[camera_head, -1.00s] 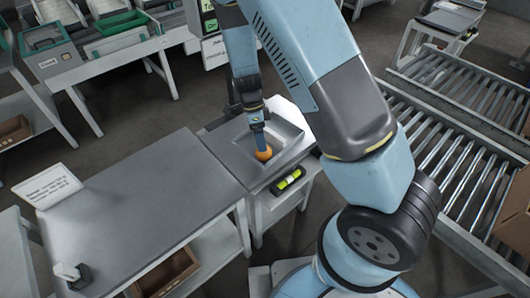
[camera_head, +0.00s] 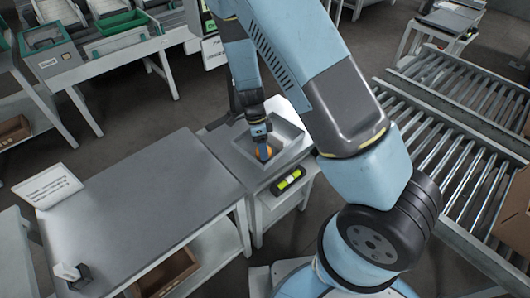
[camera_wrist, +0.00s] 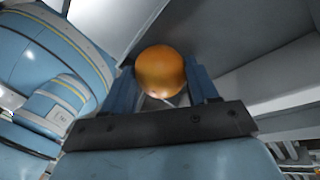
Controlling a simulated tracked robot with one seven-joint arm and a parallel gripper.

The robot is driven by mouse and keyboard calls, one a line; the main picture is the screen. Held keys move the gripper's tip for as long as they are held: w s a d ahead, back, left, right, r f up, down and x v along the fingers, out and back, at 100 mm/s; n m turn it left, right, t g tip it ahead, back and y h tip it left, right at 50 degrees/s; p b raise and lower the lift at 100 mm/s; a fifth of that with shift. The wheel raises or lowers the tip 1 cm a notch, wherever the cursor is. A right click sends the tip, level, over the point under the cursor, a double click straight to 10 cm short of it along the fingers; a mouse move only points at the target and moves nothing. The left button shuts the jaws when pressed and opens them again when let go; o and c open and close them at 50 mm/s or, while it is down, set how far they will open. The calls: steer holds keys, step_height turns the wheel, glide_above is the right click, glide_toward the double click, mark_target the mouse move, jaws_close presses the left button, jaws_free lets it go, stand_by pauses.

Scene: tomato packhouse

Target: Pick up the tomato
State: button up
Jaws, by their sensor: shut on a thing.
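The tomato (camera_head: 264,153) is round and orange. In the wrist view the tomato (camera_wrist: 160,72) sits between the two blue fingers of my gripper (camera_wrist: 163,88), with one finger on each side. My gripper is shut on it.
A roller conveyor (camera_head: 450,140) runs along the right. Green crates (camera_head: 122,22) stand at the back left.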

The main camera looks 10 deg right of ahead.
steer(key=shift+c, duration=0.9)
